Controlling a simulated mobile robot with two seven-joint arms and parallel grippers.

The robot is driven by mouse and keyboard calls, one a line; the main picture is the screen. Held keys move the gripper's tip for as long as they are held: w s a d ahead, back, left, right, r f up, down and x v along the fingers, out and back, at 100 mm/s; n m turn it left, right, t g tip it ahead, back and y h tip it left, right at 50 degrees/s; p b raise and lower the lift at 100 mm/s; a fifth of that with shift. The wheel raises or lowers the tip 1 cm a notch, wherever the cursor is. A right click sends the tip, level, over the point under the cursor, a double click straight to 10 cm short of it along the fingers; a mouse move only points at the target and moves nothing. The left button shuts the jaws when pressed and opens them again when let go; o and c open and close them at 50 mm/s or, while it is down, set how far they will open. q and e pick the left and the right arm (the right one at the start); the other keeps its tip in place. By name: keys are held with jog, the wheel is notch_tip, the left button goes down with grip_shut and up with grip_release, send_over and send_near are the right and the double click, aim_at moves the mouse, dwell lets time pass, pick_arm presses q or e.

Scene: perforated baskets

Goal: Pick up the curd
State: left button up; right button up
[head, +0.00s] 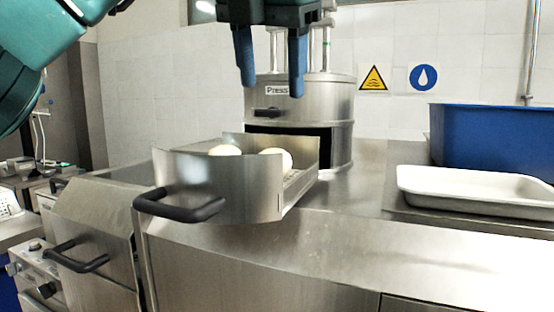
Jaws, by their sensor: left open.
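Two rounded, cream-white pieces of curd sit in an open metal drawer (220,185). The left curd (225,150) is mostly hidden by the drawer's front wall; the right curd (276,158) shows its upper part. The drawer has a black handle and stands in front of the press (300,104). My left gripper (271,92) hangs above and behind the drawer, in front of the press as seen here. Its two blue fingers point down, apart, with nothing between them. It is clear of the curds. My right gripper does not show.
A white tray (478,205) lies on the steel counter at the right, with a blue bin (492,140) behind it. The counter in front of the tray (400,238) is clear. Another black handle (76,258) sticks out at the lower left.

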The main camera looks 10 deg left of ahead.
aim_at(273, 150)
pick_arm(q)
jog(key=x, duration=0.7)
jog(key=shift+s+f, duration=0.15)
jog(key=shift+s, duration=0.05)
jog(key=x, duration=0.5)
jog(key=shift+s+a+p, duration=0.1)
jog(key=shift+a+p, duration=0.05)
jog(key=shift+p, duration=0.2)
jog(key=shift+c, duration=0.3)
jog(key=c, duration=0.7)
